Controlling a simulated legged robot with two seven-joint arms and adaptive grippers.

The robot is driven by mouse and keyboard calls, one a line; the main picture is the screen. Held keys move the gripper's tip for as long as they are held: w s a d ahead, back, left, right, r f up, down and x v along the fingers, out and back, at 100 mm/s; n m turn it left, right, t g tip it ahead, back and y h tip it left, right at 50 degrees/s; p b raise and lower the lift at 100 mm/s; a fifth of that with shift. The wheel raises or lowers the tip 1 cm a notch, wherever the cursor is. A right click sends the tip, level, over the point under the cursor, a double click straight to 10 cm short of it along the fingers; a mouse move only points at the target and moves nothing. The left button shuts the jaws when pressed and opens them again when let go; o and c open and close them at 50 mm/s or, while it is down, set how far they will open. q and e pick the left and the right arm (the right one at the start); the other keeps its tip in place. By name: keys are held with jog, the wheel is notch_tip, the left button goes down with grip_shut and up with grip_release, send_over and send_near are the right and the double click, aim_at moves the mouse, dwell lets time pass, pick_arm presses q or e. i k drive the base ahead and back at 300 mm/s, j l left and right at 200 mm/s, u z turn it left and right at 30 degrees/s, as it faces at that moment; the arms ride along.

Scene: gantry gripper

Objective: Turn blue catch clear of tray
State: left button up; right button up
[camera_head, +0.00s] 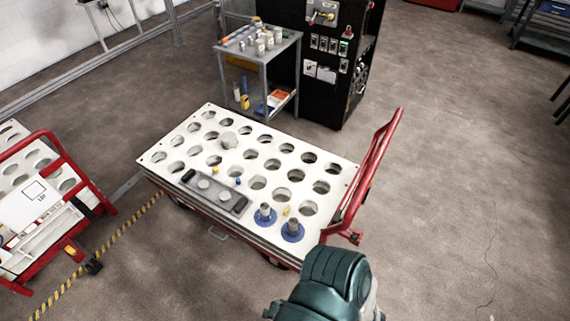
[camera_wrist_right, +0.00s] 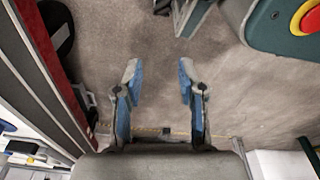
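A dark grey tray (camera_head: 241,207) with black end handles and two pale round pieces lies on the white perforated cart top (camera_head: 340,176). A small blue piece (camera_head: 238,181), probably the blue catch, is at the tray's far edge; its turn angle is too small to tell. A small yellow piece (camera_head: 217,171) is farther left along that edge. My right gripper (camera_wrist_right: 159,72) is open and empty in the right wrist view, over bare floor with its blue-padded fingers apart. Neither gripper shows in the head view, only a teal arm link of mine at the bottom.
Two blue-flanged grey parts (camera_head: 292,233) stand near the cart's front right corner. A red handle (camera_head: 374,165) rises at its right end. A shelf trolley (camera_head: 262,57) and black cabinet (camera_head: 320,85) stand behind; open floor lies right.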

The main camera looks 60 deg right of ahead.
aim_at(238, 180)
jog(key=i+l+z, duration=0.15)
jog(key=z, duration=0.25)
jog(key=i+z, duration=0.65)
jog(key=z, duration=0.15)
jog(key=i+z, duration=0.25)
jog(key=z, duration=0.15)
jog(key=i+j+z, duration=0.2)
jog(key=z, duration=0.2)
jog(key=i, duration=0.05)
